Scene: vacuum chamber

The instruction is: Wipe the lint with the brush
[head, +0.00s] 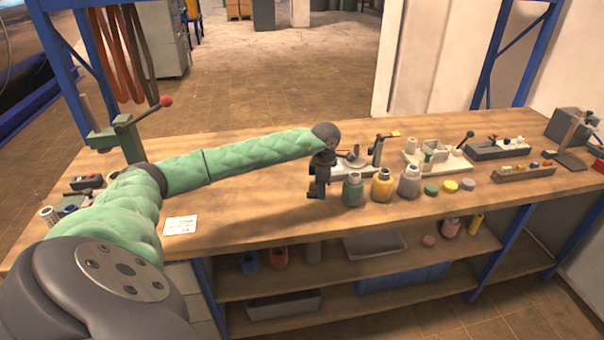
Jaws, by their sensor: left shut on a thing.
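My left gripper (317,195) is at the end of the green-sleeved arm, pointing down close over the middle of the wooden workbench (255,205). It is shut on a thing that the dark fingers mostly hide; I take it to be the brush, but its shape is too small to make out. I cannot make out any lint on the bench. My right gripper is out of view.
Just right of the gripper stand a green jar (352,190), a yellow jar (382,185) and a grey jar (409,181). Behind them is a pale fixture (358,163). A white card (180,225) lies at left. The bench between card and gripper is clear.

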